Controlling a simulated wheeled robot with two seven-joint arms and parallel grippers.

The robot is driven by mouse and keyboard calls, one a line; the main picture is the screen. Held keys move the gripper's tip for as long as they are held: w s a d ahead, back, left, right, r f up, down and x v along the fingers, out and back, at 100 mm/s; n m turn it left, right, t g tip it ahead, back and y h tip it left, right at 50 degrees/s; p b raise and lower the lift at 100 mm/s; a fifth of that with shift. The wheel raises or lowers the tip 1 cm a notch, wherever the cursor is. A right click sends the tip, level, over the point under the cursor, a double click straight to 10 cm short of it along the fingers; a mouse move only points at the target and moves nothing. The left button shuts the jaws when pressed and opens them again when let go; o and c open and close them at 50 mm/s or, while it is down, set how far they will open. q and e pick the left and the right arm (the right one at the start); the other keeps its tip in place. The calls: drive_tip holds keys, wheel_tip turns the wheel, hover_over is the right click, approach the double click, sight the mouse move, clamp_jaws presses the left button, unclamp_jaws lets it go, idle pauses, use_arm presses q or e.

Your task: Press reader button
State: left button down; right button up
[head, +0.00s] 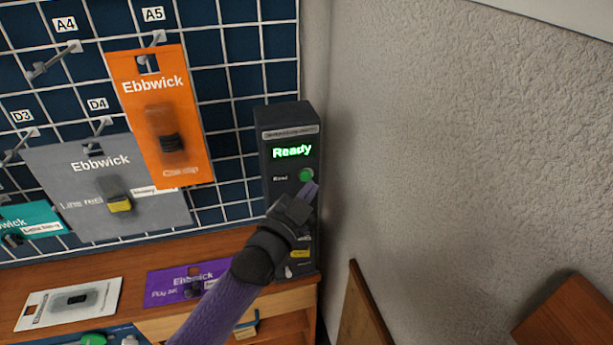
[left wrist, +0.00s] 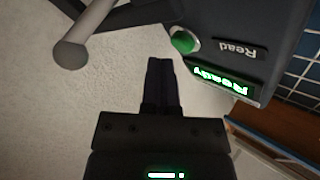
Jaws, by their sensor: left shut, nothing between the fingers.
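The reader (head: 289,135) is a tall dark box at the right end of the pegboard, with a lit green "Ready" display (head: 292,152). Its round green button (head: 306,175) sits beside the label "Read". My left gripper (head: 311,190) is shut and empty, its fingertips just below the button in the head view. In the left wrist view the shut fingers (left wrist: 161,66) point up beside the green button (left wrist: 184,41), with a small gap in the picture. Whether they touch the reader cannot be told. The gripper hides part of the reader's lower front. My right gripper is not in view.
An orange Ebbwick package (head: 190,120) and a grey one (head: 75,190) hang on the wire grid left of the reader. A purple package (head: 165,289) and a white one (head: 100,300) lie on the wooden counter. The rough wall (head: 450,150) stands close on the right.

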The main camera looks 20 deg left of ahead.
use_arm(q)
drive_tip(key=shift+w+a, duration=0.25)
drive_tip(key=shift+w, duration=0.1)
drive_tip(key=shift+w+a+b, duration=0.25)
drive_tip(key=shift+w+b, duration=0.15)
idle(0.9)
drive_tip(key=shift+s+d+r+p, duration=0.1)
drive_tip(key=shift+s+d+p, duration=0.25)
drive_tip(key=shift+s+p, duration=0.25)
drive_tip(key=shift+s+d, duration=0.1)
